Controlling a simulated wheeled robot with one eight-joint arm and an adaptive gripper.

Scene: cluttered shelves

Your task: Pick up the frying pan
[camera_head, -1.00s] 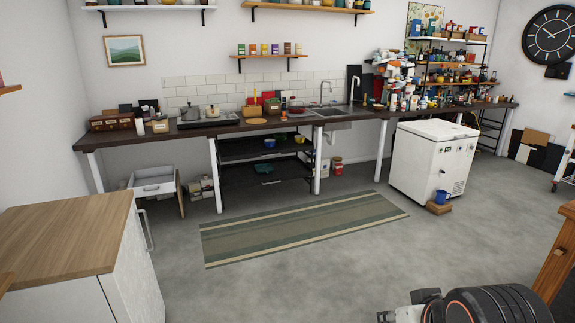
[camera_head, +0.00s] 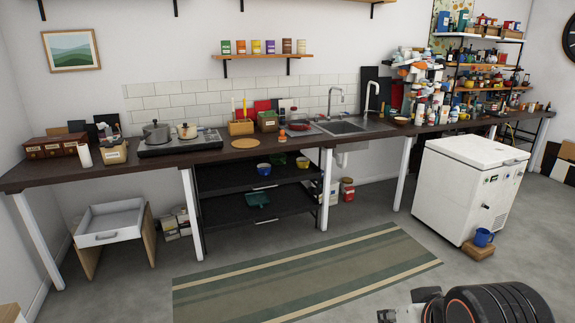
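I cannot make out a frying pan for certain. A grey pot with a lid (camera_head: 155,134) and a smaller cream pot (camera_head: 187,131) stand on the black hob (camera_head: 206,141) on the long counter. A teal item (camera_head: 257,199) lies on the lower black shelf under the counter; its shape is too small to tell. My arm shows dark and rounded at the bottom right, far from the counter. My gripper's fingers do not show.
The dark counter (camera_head: 95,164) runs along the back wall, with a sink (camera_head: 341,127). A pulled-out drawer (camera_head: 110,222) is at left. The striped rug (camera_head: 300,277) is clear.

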